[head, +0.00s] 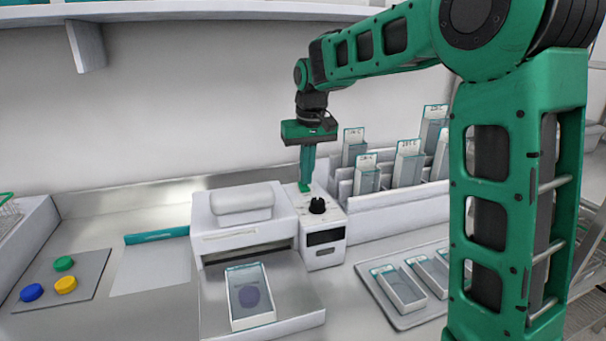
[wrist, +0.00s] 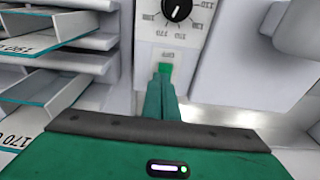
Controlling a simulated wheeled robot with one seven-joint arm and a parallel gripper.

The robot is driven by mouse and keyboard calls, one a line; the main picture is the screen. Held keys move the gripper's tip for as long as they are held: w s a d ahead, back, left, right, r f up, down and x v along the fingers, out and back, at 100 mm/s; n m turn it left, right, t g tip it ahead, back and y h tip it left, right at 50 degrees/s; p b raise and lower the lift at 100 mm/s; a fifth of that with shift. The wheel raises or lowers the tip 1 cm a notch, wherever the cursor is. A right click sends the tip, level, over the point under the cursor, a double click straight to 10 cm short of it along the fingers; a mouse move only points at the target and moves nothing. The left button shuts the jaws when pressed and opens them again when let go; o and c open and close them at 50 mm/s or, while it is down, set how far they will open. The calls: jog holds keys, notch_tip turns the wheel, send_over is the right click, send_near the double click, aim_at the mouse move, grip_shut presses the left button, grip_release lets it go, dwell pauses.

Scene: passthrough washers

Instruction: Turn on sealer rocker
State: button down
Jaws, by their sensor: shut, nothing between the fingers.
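The white sealer (head: 241,213) stands on the counter with a control box (head: 325,258) on its right side. The box has a black dial (head: 317,205) on top, which also shows in the wrist view (wrist: 177,8). A small bright green rocker (wrist: 164,68) sits below a printed label on the panel, in line with the dial. My gripper (head: 306,181) points down at the box top behind the dial. Its fingers (wrist: 163,84) are shut and empty, with the tips at the rocker's near edge. I cannot tell whether they touch it or which way it is tipped.
A pouch tray (head: 250,312) lies in front of the sealer. A rack (head: 395,215) of labelled pouches stands close on the right. A grey tray (head: 408,322) holds several white boxes. Blue, yellow and green discs lie on a pad (head: 88,272) at left.

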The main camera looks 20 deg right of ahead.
jog(key=shift+r, duration=0.1)
notch_tip(320, 180, up, 14)
jog(key=s, duration=0.2)
jog(key=shift+s+f, duration=0.2)
jog(key=shift+s, duration=0.1)
dwell(0.4)
